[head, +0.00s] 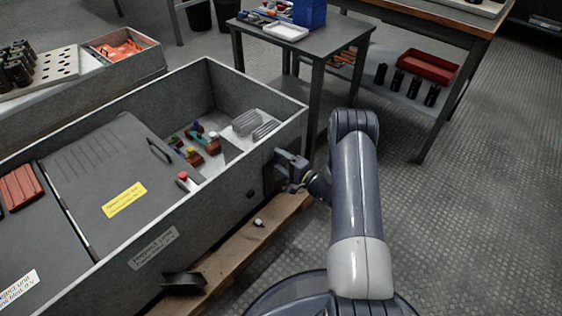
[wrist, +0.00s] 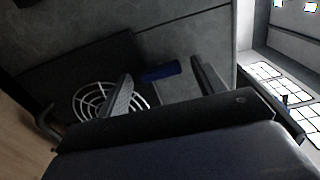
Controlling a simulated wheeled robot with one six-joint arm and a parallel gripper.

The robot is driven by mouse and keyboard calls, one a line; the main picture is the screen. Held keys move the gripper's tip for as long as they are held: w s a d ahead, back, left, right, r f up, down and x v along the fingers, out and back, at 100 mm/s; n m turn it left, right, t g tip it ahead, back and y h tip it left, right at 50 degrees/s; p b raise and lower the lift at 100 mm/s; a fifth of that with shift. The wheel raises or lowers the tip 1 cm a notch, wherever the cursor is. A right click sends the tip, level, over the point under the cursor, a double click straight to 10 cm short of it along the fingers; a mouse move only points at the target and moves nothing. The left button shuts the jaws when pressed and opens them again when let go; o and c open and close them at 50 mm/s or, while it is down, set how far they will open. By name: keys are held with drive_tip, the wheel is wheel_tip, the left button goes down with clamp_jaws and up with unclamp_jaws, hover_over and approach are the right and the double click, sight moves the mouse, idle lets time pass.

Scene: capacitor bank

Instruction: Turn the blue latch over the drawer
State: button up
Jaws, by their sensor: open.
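The blue latch (wrist: 160,73) is a short bar on the grey cabinet wall in the wrist view, lying nearly level and slightly tilted in the picture. It is hidden in the head view. My gripper (wrist: 162,66) is open, with one finger on each side of the latch in the picture. I cannot tell whether either finger touches it. A dark panel (wrist: 65,75), possibly the drawer front, lies left of the latch. In the head view my gripper (head: 288,168) is at the outer right end wall of the grey cabinet (head: 225,207).
A round fan grille (wrist: 90,102) sits left of the latch, partly behind a finger. A dark handle (wrist: 44,122) stands out at the far left. A wooden pallet (head: 240,245) lies below the cabinet. A small table (head: 310,45) stands behind; floor at right is clear.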

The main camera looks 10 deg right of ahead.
drive_tip(key=p+v, duration=0.3)
drive_tip(key=v, duration=0.7)
drive_tip(key=shift+s+d, duration=0.2)
drive_tip(key=shift+s, duration=0.15)
drive_tip(key=shift+w, duration=0.1)
drive_tip(key=b+x, duration=0.3)
drive_tip(key=x, duration=0.7)
drive_tip(key=shift+w+a, duration=0.25)
drive_tip(key=shift+w, duration=0.05)
drive_tip(key=shift+s+d, duration=0.1)
drive_tip(key=shift+s, duration=0.05)
